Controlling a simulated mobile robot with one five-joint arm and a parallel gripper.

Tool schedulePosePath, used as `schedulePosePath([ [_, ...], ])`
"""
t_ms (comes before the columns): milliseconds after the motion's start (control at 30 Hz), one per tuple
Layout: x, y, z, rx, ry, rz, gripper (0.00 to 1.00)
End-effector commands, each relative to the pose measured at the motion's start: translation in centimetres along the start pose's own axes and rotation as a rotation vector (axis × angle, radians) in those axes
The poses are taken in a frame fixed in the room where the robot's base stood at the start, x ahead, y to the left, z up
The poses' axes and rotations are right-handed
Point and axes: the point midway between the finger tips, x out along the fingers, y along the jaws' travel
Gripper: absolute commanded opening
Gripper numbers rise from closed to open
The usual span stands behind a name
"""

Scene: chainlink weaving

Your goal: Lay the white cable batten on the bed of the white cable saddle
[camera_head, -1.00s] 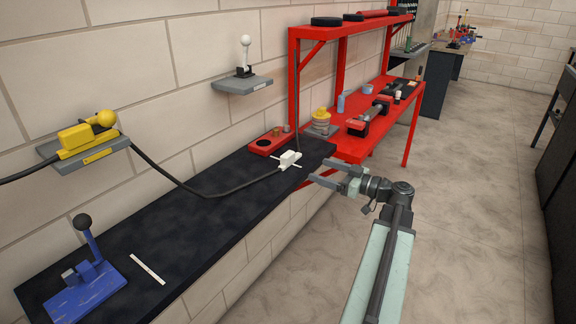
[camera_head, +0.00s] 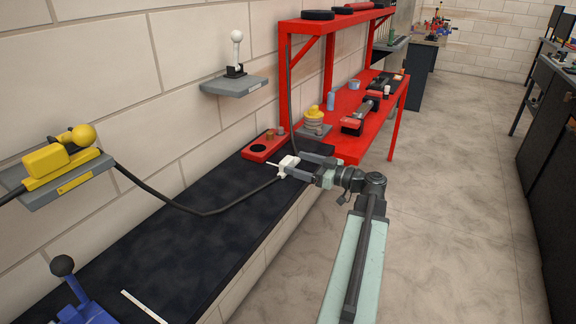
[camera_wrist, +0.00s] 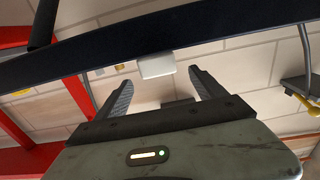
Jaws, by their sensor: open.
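A small white block (camera_head: 288,165), which looks like the white cable saddle, is at the far end of the black bench where the black cable runs. A thin white piece (camera_head: 272,164) sticks out on its left; I cannot tell whether this is the batten. A separate thin white strip (camera_head: 143,306) lies flat at the near end of the bench. My gripper (camera_head: 298,166) is open, its fingertips close to the block. In the wrist view the block (camera_wrist: 157,65) appears ahead, between and beyond the fingers (camera_wrist: 160,80). Contact cannot be made out.
The black cable (camera_head: 205,212) sags from a yellow fixture (camera_head: 60,165) on the wall. A red holder (camera_head: 262,147) lies just behind the block. A red shelf unit (camera_head: 345,140) stands beyond. A blue lever fixture (camera_head: 82,300) is near left. The middle of the bench (camera_head: 150,250) is clear.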

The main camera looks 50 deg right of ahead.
Motion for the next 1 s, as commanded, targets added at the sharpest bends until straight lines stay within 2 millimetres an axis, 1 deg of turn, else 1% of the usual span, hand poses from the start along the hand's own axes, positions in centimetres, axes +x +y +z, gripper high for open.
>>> schedulePosePath([
  [67,0.1,0.1,0.0,0.0,0.0,0.001,0.8],
  [133,0.8,0.1,0.0,0.0,0.0,0.001,0.8],
  [300,3.7,0.2,0.1,0.0,0.0,0.0,0.8],
  [400,4.9,0.2,0.1,0.0,0.001,0.003,0.8],
  [600,5.0,0.2,0.1,0.0,0.001,0.005,0.8],
  [667,4.9,0.2,0.1,0.0,0.001,0.005,0.63],
  [700,4.9,0.2,0.1,0.0,0.001,0.005,0.52],
  [767,4.9,0.2,0.1,0.0,0.001,0.005,0.35],
  [800,4.9,0.2,0.1,0.0,0.001,0.005,0.24],
  [833,4.9,0.2,0.1,0.0,0.001,0.006,0.16],
  [867,4.9,0.2,0.1,0.0,0.001,0.006,0.12],
  [900,4.9,0.2,0.1,0.0,0.001,0.006,0.05],
  [1000,4.9,0.3,0.1,0.0,0.001,0.006,0.05],
])
